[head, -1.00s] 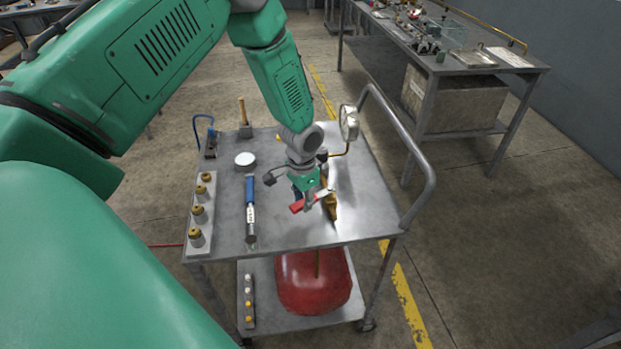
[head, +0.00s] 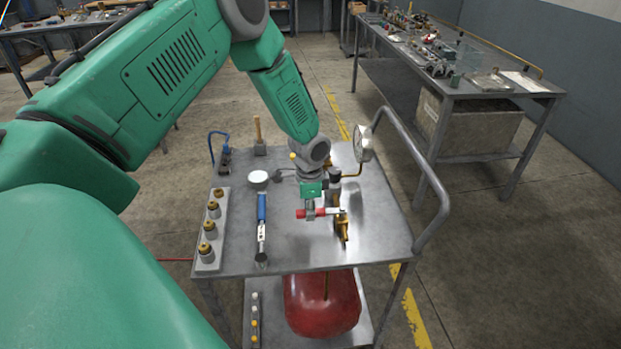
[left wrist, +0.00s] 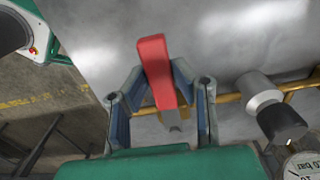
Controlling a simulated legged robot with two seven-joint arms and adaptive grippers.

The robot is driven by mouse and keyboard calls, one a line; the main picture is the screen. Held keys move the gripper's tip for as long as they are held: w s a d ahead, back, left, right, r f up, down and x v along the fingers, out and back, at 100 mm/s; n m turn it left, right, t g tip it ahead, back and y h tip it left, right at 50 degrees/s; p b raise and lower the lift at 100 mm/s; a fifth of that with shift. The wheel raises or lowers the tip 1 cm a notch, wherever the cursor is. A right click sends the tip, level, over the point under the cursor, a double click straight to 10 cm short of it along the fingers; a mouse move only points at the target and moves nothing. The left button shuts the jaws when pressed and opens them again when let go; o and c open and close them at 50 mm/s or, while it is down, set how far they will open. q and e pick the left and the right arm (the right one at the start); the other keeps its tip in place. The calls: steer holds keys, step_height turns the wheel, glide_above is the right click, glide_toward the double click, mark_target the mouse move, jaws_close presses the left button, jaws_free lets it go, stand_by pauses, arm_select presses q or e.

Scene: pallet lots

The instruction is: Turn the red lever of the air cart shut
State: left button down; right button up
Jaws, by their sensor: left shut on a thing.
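The air cart (head: 290,250) is a grey metal cart with a red tank (head: 322,303) on its lower shelf. The red lever (head: 308,214) lies across, left of the brass valve (head: 342,228), on the right half of the cart top. My left gripper (head: 310,210) comes down over the lever and is shut on it. In the left wrist view the red lever (left wrist: 156,72) runs between the two fingers of the left gripper (left wrist: 160,100). The fingers partly hide it in the head view. My right gripper is not in view.
A pressure gauge (head: 363,143) stands on a brass pipe behind the valve. A blue-handled tool (head: 262,215) and a rack of several brass fittings (head: 208,255) lie to the left. The cart's handle (head: 436,190) rises at the right. A bench (head: 470,80) stands behind.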

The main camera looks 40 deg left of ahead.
arm_select(q)
steer(key=shift+w+a+r, duration=0.1)
steer(key=shift+w, duration=0.1)
steer(key=c, duration=1.4)
jaws_free()
steer(key=shift+o, duration=0.2)
steer(key=shift+a, duration=0.1)
steer(key=shift+r, duration=0.25)
step_height(320, 180, up, 11)
